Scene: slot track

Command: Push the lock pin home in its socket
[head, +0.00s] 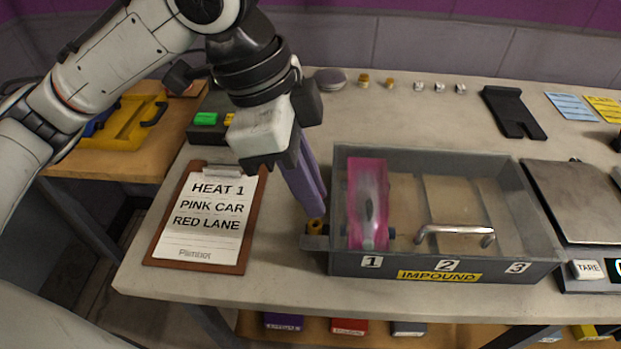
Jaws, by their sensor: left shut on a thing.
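The yellow-orange lock pin (315,227) stands at a small grey bracket, its socket (315,242), on the left side of the grey IMPOUND box (340,262). My left gripper (315,211) comes down from above with its long purple fingers close together. The fingertips meet the top of the pin and are shut on it. They hide the pin's upper end, and how deep it sits cannot be told. A pink car (367,205) lies in lane 1 under the box's clear lid, which has a metal handle (455,233). My right gripper is not in view.
A clipboard (208,215) reading "HEAT 1 PINK CAR RED LANE" lies left of the box. A scale (578,200) stands close on the right. Small parts and a black bracket (513,111) lie behind. The table's front strip is clear.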

